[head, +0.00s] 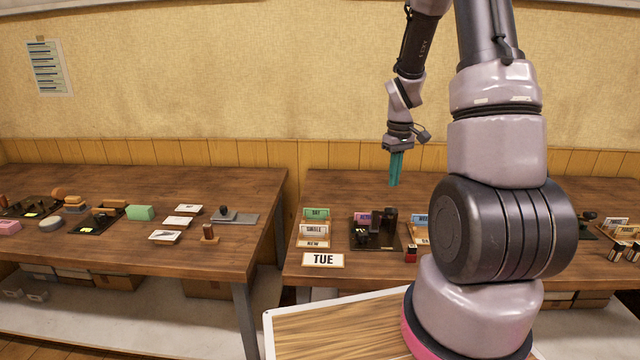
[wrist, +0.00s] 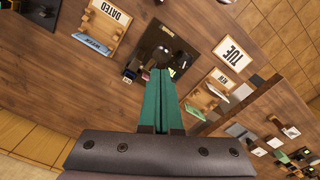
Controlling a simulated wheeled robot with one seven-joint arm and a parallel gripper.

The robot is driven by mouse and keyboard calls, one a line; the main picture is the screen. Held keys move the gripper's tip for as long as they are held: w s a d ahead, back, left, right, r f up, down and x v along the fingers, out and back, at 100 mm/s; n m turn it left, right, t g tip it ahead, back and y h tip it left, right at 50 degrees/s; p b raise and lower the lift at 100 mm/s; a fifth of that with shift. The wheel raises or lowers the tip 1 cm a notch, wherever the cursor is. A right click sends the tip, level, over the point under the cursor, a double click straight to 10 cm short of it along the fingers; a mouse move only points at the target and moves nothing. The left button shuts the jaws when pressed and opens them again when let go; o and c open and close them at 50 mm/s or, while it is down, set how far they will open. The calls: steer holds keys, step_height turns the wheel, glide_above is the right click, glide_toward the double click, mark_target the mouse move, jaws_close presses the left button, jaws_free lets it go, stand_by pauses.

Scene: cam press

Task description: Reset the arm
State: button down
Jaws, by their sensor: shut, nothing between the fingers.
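My gripper (head: 395,180) hangs from my raised arm with its teal fingers pointing down, above the back part of the right-hand table. The fingers are together with nothing between them. In the wrist view the closed fingers (wrist: 161,75) point at a dark square plate (wrist: 172,44) with small black parts on it. In the head view this dark plate (head: 373,243) lies on the table below and left of my gripper, clear of it. My arm's large joint hides part of the table to the right of the plate.
Card racks stand beside the plate, with a TUE card (head: 323,260) at the table's front edge. A red-and-black stamp (head: 411,254) stands right of the plate. The left table (head: 120,250) holds stamps, a green block (head: 140,212) and cards. A gap separates the tables.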

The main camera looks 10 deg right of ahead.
steer(key=s+a+r+m+t, duration=0.2)
steer(key=s+a+r, duration=0.15)
steer(key=r, duration=0.45)
steer(key=s+a+r+m+t+y, duration=0.1)
steer(key=s+a+r, duration=0.25)
steer(key=r, duration=0.45)
steer(key=s+a+r+m+t, duration=0.2)
steer(key=s+a+r, duration=0.1)
steer(key=s+r, duration=0.3)
steer(key=s+a+r+m+t+y, duration=0.1)
steer(key=s+a+r+m+t, duration=0.1)
steer(key=s+r, duration=0.3)
steer(key=shift+s+a+r, duration=0.3)
steer(key=shift+s+a, duration=0.4)
steer(key=shift+s, duration=0.15)
